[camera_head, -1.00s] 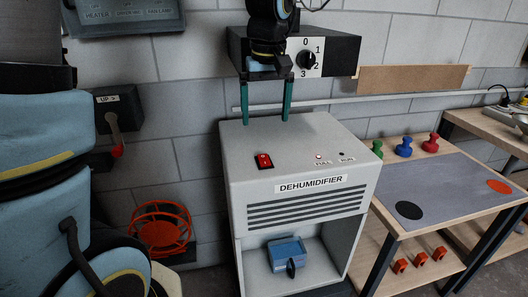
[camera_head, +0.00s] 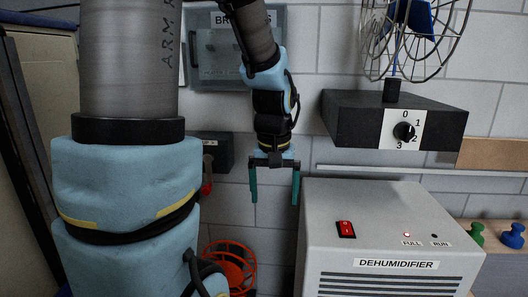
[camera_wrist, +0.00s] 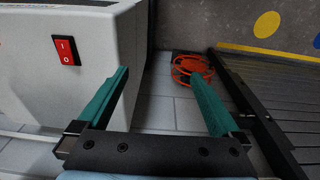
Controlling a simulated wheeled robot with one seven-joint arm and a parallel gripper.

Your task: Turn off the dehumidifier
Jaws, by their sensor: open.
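The white dehumidifier (camera_head: 385,210) stands at the lower right of the head view. Its red rocker switch (camera_head: 346,229) is on the top panel, at the left. In the wrist view the switch (camera_wrist: 66,50) shows I and O marks on the dehumidifier's panel (camera_wrist: 105,55). In the wrist view my gripper (camera_wrist: 160,76) is beside the casing, clear of the switch.
A black fan box (camera_head: 365,125) with a numbered dial (camera_head: 404,131) is on the wall behind the dehumidifier, under a wire fan (camera_head: 410,40). An orange wire cage (camera_head: 230,265) is low down at left of the dehumidifier. A lever box (camera_head: 212,150) and breaker box (camera_head: 235,60) are on the wall.

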